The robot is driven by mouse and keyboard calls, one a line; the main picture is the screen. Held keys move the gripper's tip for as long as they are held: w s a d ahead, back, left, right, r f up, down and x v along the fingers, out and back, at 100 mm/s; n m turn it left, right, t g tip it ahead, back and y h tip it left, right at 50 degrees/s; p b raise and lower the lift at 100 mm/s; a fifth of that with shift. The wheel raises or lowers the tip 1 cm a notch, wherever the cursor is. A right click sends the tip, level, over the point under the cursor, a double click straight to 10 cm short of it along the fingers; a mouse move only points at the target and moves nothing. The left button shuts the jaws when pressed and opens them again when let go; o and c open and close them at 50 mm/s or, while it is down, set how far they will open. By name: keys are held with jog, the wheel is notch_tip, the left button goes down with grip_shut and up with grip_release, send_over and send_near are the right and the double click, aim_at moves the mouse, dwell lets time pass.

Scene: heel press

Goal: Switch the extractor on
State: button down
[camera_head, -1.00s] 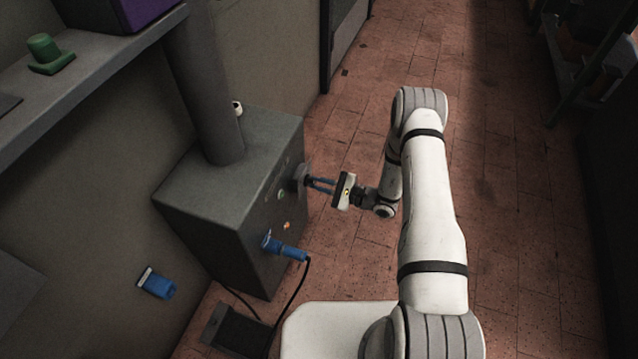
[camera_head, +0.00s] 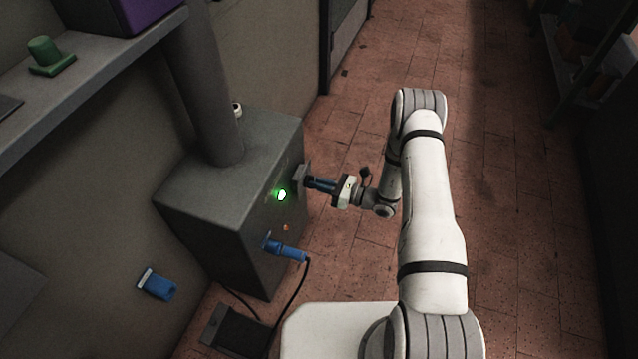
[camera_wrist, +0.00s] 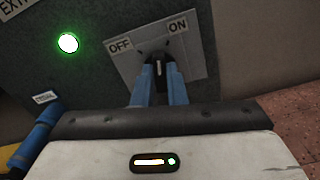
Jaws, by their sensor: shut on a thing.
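The extractor (camera_head: 225,195) is a dark grey box with a thick pipe rising from its top. A green lamp (camera_head: 281,195) glows on its front; it also shows in the wrist view (camera_wrist: 68,43). Beside it is a grey switch plate (camera_wrist: 195,55) marked OFF on the left and ON on the right. My gripper (camera_head: 312,182) is at this plate. In the wrist view its blue fingers (camera_wrist: 159,82) are shut on a small dark switch lever (camera_wrist: 157,60), which is mostly hidden between them. The lever's exact tilt is hard to tell.
A blue plug (camera_head: 285,247) with a black cable sits in the extractor's front below the lamp. A blue wall socket (camera_head: 157,285) is at lower left. A shelf (camera_head: 90,75) holds a green object (camera_head: 45,55). The tiled floor to the right is clear.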

jog(key=shift+w+m, duration=0.15)
jog(key=shift+m, duration=2.05)
jog(key=c, duration=1.5)
grip_release()
jog(key=shift+o, duration=0.2)
jog(key=p+v, duration=0.2)
jog(key=v, duration=0.6)
jog(key=shift+a, duration=0.1)
